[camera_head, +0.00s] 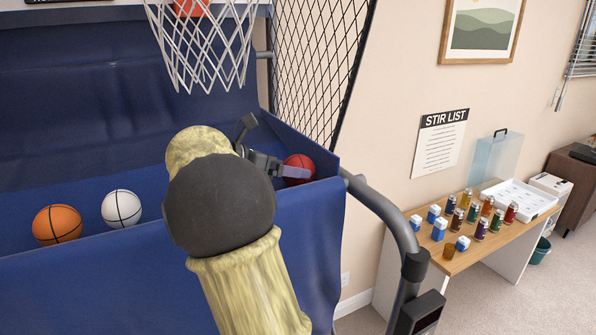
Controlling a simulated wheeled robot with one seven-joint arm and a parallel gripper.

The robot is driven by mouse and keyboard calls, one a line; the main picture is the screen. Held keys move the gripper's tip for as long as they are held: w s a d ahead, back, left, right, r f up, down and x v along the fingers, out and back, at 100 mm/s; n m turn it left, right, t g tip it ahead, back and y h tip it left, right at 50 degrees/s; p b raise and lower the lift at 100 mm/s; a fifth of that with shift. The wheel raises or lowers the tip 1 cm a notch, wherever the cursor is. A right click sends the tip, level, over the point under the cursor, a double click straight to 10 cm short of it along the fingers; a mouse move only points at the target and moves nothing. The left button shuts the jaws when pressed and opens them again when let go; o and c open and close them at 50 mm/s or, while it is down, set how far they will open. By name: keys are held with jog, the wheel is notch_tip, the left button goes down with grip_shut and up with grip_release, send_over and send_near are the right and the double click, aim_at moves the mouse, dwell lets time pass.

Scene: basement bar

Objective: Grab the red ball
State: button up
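The red ball (301,162) with dark seams lies at the right end of the blue fabric trough of the basketball arcade game. My gripper (271,149) is just left of the ball, partly hidden by my own arm. I cannot tell whether that finger touches the ball. Nothing shows between the fingers.
An orange ball (57,225) and a white ball (121,208) lie in the trough (95,265) at left. A net (203,45) hangs above. A grey metal tube (385,208) bounds the right side. A wooden table (480,258) with bottles and cartons stands farther right.

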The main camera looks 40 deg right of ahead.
jog(key=shift+s+d+f+p, duration=0.1)
jog(key=shift+s+d+p, duration=0.05)
jog(key=shift+d+p, duration=0.3)
jog(key=x, duration=0.2)
jog(key=p+x, duration=0.1)
jog(key=x, duration=0.1)
jog(key=shift+d+f, duration=0.1)
jog(key=shift+f, duration=0.2)
jog(key=c, duration=1)
